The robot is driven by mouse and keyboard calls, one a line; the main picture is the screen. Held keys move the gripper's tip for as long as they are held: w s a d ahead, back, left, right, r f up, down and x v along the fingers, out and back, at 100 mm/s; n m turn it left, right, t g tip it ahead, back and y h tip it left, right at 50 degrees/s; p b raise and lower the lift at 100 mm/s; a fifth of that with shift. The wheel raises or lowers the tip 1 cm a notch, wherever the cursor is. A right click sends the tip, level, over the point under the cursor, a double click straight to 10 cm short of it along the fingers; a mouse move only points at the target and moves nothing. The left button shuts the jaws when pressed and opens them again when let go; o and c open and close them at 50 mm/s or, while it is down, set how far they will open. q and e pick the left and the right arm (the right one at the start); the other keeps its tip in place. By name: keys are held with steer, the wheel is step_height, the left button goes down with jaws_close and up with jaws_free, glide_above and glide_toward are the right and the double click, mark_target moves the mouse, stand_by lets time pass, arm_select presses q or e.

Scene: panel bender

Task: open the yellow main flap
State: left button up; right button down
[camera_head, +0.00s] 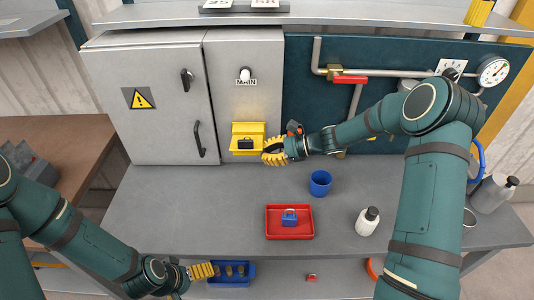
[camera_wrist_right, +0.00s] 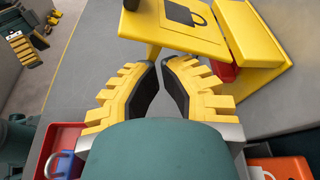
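The yellow main flap (camera_head: 247,145) sits on the grey cabinet below the MAIN label and bears a dark padlock sign. In the right wrist view, the flap (camera_wrist_right: 190,28) slants out from a yellow back plate, with something red beneath. My right gripper (camera_head: 274,150) is just right of the flap. In the wrist view its fingertips (camera_wrist_right: 158,62) are a narrow gap apart, close to the flap's near edge, with nothing between them. Contact with the flap cannot be told. My left gripper (camera_head: 201,271) is at the lower left by a blue tray; its finger gap is not clear.
A red tray (camera_head: 290,234) with a blue padlock (camera_head: 289,216), a blue cup (camera_head: 320,183) and a white bottle (camera_head: 367,221) stand on the grey bench. A red-handled pipe (camera_head: 350,80) runs behind my right arm. The bench's left part is clear.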

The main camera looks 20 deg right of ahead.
arm_select(q)
steer(key=shift+f, duration=0.1)
arm_select(e)
steer(key=shift+s, duration=0.15)
stand_by(0.5)
arm_select(q)
steer(key=shift+f, duration=0.2)
arm_select(e)
steer(key=shift+s+a+f, duration=0.2)
steer(key=shift+s+a, duration=0.05)
steer(key=shift+s, duration=0.35)
